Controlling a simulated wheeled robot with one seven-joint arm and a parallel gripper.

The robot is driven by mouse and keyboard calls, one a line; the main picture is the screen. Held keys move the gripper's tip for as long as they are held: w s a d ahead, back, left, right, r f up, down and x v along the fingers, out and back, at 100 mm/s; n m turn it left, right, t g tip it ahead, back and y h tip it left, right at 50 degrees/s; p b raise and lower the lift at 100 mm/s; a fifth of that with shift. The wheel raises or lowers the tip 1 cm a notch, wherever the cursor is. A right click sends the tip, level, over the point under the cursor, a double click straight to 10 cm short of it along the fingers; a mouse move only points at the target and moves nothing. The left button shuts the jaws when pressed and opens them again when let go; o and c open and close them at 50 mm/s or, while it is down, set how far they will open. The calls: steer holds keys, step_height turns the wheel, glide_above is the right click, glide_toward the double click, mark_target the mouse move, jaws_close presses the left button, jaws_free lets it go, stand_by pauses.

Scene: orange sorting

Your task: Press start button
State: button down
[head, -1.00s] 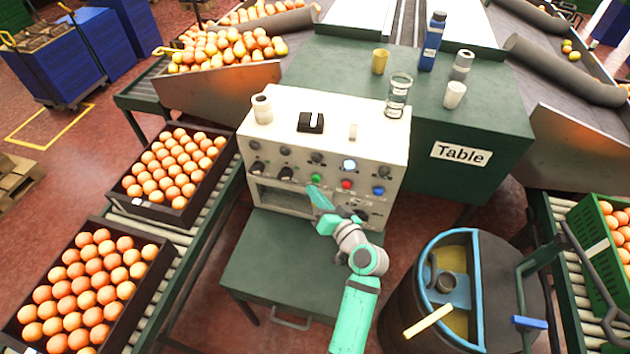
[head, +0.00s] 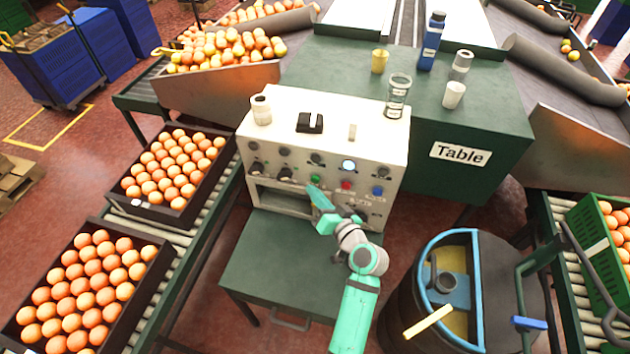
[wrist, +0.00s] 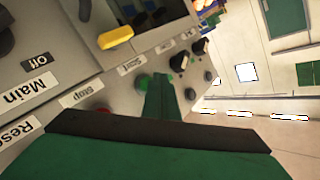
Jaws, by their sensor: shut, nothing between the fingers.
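The green start button (head: 316,179) is on the front of the white control box, left of the red stop button (head: 346,185). The wrist view shows the green button (wrist: 142,83) near a "Start" label, and the red button (wrist: 103,110) near "Stop". My gripper (head: 313,190) is shut and empty. Its tip is right at the panel, just below the green button in the head view. In the wrist view the shut fingers (wrist: 159,95) overlap the green button's right edge. I cannot tell whether they touch it.
The control box (head: 290,105) carries knobs, a lit white button (head: 349,165) and a blue button (head: 378,190). A yellow knob (wrist: 115,37) shows in the wrist view. A green table (head: 480,115) with cups stands behind. A round bin (head: 400,300) stands right of my arm.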

steer(key=shift+w+d, duration=0.1)
steer(key=shift+w, duration=0.2)
steer(key=shift+w, duration=0.15)
stand_by(0.6)
steer(key=shift+w+d, duration=0.1)
steer(key=shift+w, duration=0.3)
stand_by(0.5)
steer(key=shift+s+a, duration=0.15)
steer(key=shift+s, duration=0.4)
steer(key=shift+s+a, duration=0.15)
steer(key=shift+s, duration=0.4)
